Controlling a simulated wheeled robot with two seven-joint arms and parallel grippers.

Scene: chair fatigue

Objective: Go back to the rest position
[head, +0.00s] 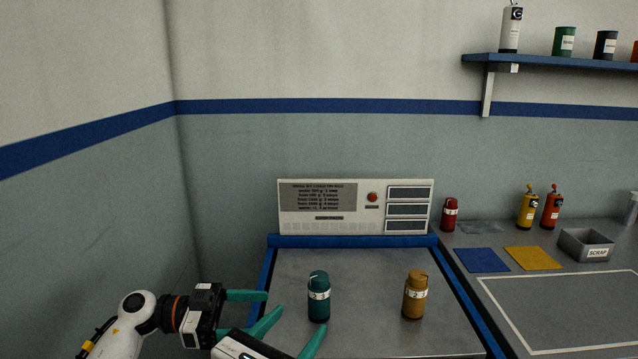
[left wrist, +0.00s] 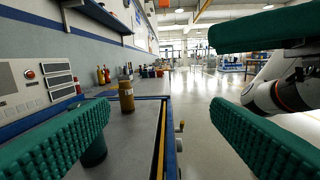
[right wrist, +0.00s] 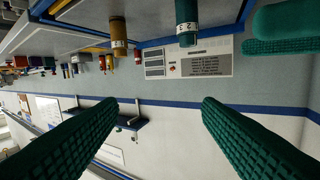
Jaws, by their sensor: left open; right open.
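My left gripper (head: 262,312) is in the lower left of the head view, pointing right. It is open and empty, and its teal fingers spread wide in the left wrist view (left wrist: 160,105). My right gripper (head: 302,322) is just below and right of it, close by, pointing toward the panel. It is open and empty in the right wrist view (right wrist: 160,102). A teal bottle (head: 319,300) stands upright on the grey bench (head: 365,270), just beyond the right fingertips. A brown bottle (head: 415,297) stands upright to its right, apart from both grippers.
A white control panel (head: 355,207) stands at the back. On the right counter are a red bottle (head: 449,215), blue (head: 481,261) and yellow (head: 532,258) mats, and a scrap bin (head: 588,248). A shelf (head: 560,62) hangs on the wall. The bench is clear between the bottles.

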